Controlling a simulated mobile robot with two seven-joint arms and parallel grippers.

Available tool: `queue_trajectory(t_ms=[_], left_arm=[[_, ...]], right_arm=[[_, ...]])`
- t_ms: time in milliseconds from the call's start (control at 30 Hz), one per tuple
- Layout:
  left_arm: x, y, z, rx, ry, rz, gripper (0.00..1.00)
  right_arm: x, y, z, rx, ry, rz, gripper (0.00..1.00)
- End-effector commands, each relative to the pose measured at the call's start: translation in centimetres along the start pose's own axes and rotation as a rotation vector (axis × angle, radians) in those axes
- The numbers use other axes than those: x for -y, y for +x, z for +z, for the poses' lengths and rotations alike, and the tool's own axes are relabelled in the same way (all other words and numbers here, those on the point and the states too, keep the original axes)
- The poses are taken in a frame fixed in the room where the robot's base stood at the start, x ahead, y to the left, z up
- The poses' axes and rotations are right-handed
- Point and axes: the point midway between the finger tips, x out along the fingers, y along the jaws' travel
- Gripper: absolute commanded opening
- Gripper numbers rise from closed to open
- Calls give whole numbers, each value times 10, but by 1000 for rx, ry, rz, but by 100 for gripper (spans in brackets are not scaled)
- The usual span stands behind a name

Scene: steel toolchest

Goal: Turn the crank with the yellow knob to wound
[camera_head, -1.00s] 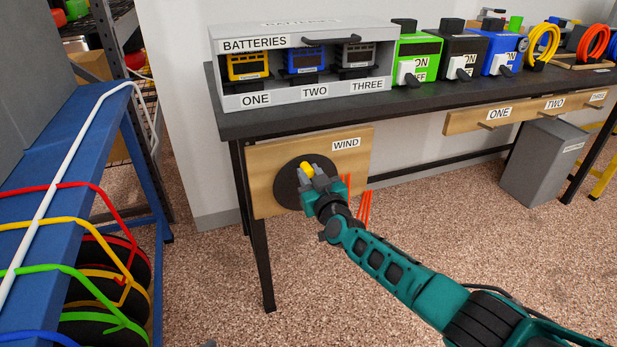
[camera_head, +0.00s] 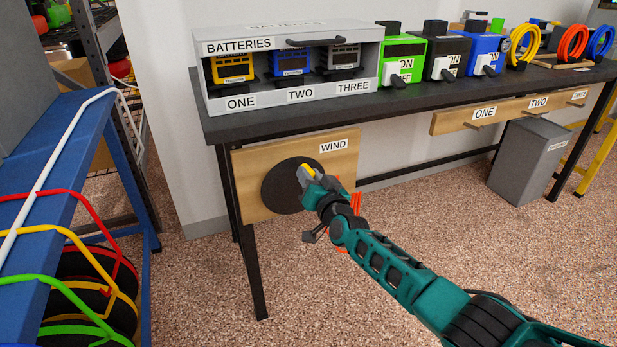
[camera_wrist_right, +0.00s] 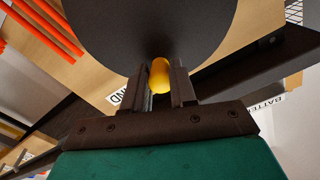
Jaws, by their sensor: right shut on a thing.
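The crank's dark round disc (camera_head: 283,186) is mounted on a wooden board (camera_head: 247,207) with a WIND label (camera_head: 333,146), below the bench top. The yellow knob (camera_head: 308,170) is near the disc's upper right. My right gripper (camera_head: 307,174) reaches it from the lower right. In the right wrist view the yellow knob (camera_wrist_right: 160,76) sits between the two fingers of my right gripper (camera_wrist_right: 162,85), which are shut on it. The dark disc (camera_wrist_right: 145,25) fills the space behind the knob. The fingers hide part of the crank. My left gripper is not in view.
The bench top (camera_head: 300,112) carries a BATTERIES box (camera_head: 205,75) and green, black and blue units. A bench leg (camera_head: 256,270) stands below the board. A blue rack (camera_head: 100,150) is at the left. The floor between is clear.

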Motion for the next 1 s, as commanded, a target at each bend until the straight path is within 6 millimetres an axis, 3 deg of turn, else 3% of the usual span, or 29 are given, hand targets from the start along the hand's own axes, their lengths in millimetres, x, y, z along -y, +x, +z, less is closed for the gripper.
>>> queue_trajectory(t_ms=[367, 400, 600, 1000], left_arm=[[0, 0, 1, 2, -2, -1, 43], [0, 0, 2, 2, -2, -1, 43], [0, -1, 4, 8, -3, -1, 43], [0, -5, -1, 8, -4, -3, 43]], right_arm=[[-1, -1, 3, 4, 3, 1, 0], [-1, -1, 3, 4, 3, 1, 30], [-1, 0, 2, 3, 3, 1, 49], [0, -7, -1, 3, 4, 1, 52]])
